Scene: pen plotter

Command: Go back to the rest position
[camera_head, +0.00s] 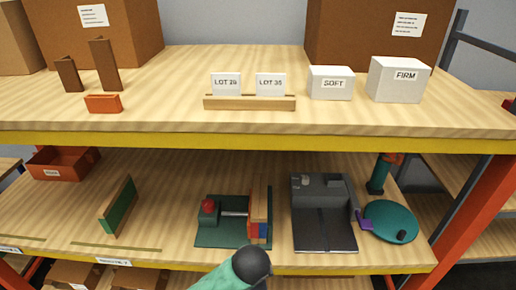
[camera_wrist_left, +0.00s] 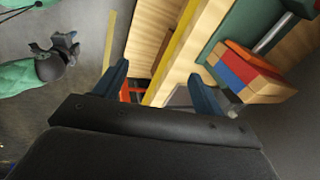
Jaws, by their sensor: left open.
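My left gripper (camera_wrist_left: 158,88) shows in the left wrist view with its two blue fingers apart and nothing between them. It is in front of the shelf's yellow edge (camera_wrist_left: 180,50), close to a green vise holding red, blue and wooden blocks (camera_wrist_left: 250,72). In the head view a green arm link of mine with a dark round end comes in at the bottom, and the gripper fingers are not visible there. Another dark gripper, apparently my right one (camera_wrist_left: 65,48), shows small at the upper left of the wrist view, away from the shelf; its jaws are too small to judge.
The lower shelf (camera_head: 165,225) holds a green-faced board (camera_head: 118,206), the vise (camera_head: 208,220), a dark grey machine (camera_head: 322,210) and a teal disc (camera_head: 388,222). The upper shelf carries SOFT (camera_head: 331,83) and FIRM (camera_head: 399,80) blocks. An orange-red post (camera_head: 470,220) stands right.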

